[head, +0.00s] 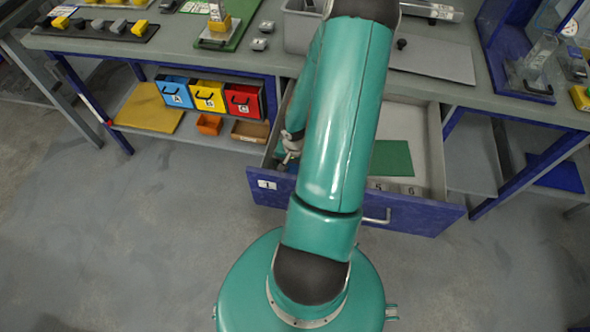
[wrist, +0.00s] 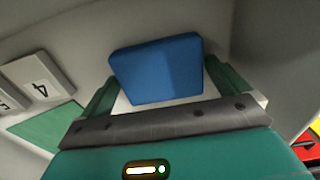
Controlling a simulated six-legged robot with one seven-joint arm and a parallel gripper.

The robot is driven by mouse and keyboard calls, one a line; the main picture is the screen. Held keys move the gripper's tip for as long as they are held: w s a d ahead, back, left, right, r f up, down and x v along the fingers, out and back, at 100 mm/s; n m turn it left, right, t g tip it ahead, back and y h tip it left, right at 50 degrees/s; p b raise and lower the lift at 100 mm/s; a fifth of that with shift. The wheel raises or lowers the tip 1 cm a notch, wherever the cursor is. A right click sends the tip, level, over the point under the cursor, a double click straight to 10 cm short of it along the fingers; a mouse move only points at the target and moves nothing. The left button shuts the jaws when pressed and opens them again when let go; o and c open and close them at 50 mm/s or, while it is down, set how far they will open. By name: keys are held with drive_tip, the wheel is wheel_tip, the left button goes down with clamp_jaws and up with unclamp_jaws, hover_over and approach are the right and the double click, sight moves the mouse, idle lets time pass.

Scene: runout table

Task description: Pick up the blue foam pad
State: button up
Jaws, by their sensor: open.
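The blue foam pad (wrist: 157,70) lies inside the open drawer (head: 432,160), near a pale inner wall. In the wrist view it shows whole in front of my gripper (wrist: 160,78), between the two green fingers. The fingers are spread apart, one on either side of the pad, with nothing gripped. I cannot tell whether they touch it. In the head view my gripper (head: 290,148) is low at the left end of the drawer, and my arm hides much of the drawer and most of the pad.
A green sheet (head: 392,158) and numbered tiles (wrist: 40,78) are also in the drawer. Blue, yellow and red bins (head: 209,97) sit left of the drawer under the bench. A grey tray (head: 300,28) stands on the worktop above. The drawer walls are close around my gripper.

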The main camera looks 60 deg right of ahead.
drive_tip(key=c, duration=0.7)
drive_tip(key=shift+r, duration=0.1)
